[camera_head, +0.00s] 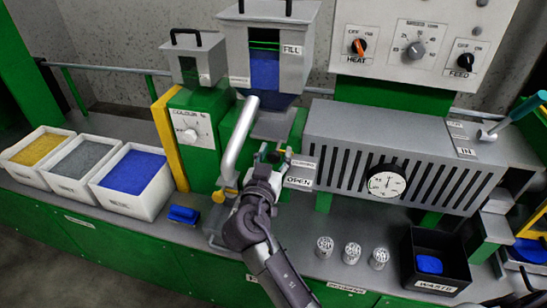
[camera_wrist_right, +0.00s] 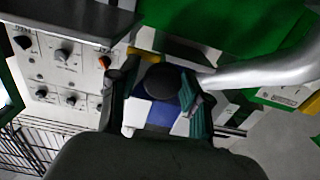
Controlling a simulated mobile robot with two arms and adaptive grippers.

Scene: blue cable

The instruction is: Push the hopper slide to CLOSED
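The hopper (camera_head: 265,65), marked FILL, holds blue pellets. Below it, a plate by the grey housing carries an OPEN label (camera_head: 299,182); a second label just above is too small to read. My right gripper (camera_head: 275,160) is at the hopper's outlet, beside these labels, and hides much of the slide. In the right wrist view, its teal fingers (camera_wrist_right: 158,98) are apart, with a round black knob (camera_wrist_right: 162,80) between them. I cannot tell whether they touch it. My left gripper is not in view.
A silver curved pipe (camera_head: 240,140) stands close left of my right gripper. Three small silver cylinders (camera_head: 351,252) and a black WASTE bin (camera_head: 436,262) are on the bench to the right. White bins of pellets (camera_head: 135,204) and a blue block (camera_head: 184,214) are to the left.

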